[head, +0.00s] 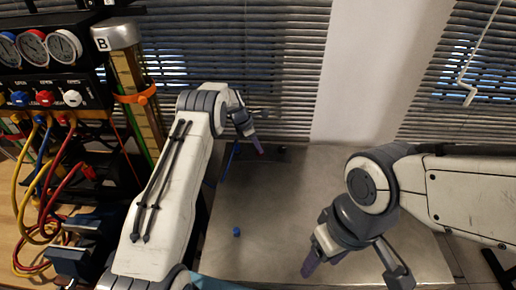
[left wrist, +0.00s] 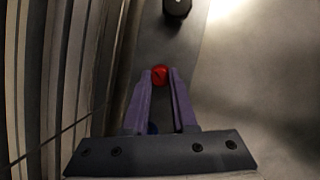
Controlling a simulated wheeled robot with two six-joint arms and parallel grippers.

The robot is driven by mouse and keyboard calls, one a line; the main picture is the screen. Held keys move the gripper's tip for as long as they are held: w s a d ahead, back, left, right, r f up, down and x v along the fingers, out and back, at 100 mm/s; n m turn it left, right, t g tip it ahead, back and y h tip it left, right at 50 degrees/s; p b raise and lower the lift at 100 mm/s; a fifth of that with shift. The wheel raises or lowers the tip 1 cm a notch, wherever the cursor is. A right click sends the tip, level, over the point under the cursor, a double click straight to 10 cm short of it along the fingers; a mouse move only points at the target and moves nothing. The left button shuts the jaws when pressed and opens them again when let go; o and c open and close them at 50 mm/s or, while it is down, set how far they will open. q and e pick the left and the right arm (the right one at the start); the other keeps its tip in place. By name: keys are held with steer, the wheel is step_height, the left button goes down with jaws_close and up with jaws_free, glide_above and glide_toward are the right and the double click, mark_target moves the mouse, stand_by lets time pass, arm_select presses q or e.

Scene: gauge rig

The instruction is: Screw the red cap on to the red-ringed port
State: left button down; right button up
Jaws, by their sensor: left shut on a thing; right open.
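The red cap (left wrist: 160,74) is between the purple fingertips of my left gripper (left wrist: 160,80) in the left wrist view, and they are shut on it. In the head view my left gripper (head: 258,148) is over the far left part of the metal table, and the cap is too small or hidden to make out there. My right gripper (head: 309,266) is open and empty over the table's front. I cannot pick out the red-ringed port with certainty in either view.
A gauge rig (head: 88,80) with dials, coloured knobs and hoses stands at the left. A small blue cap-like piece (head: 236,232) lies on the metal table (head: 285,205). A dark round object (left wrist: 177,8) is beyond my left fingertips. The table's middle is mostly clear.

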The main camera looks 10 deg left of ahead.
arm_select(q)
steer(key=shift+s+d+f, duration=0.1)
steer(key=shift+s+d, duration=0.1)
steer(key=shift+d, duration=0.05)
steer(key=shift+f+m+g+b, duration=0.15)
steer(key=shift+m+g+b, duration=0.15)
steer(key=shift+m+b, duration=0.45)
steer(key=shift+m, duration=0.25)
steer(key=shift+d, duration=0.1)
steer(key=c, duration=0.9)
jaws_free()
steer(key=shift+g, duration=0.3)
steer(key=shift+r, duration=0.2)
steer(key=o, duration=0.6)
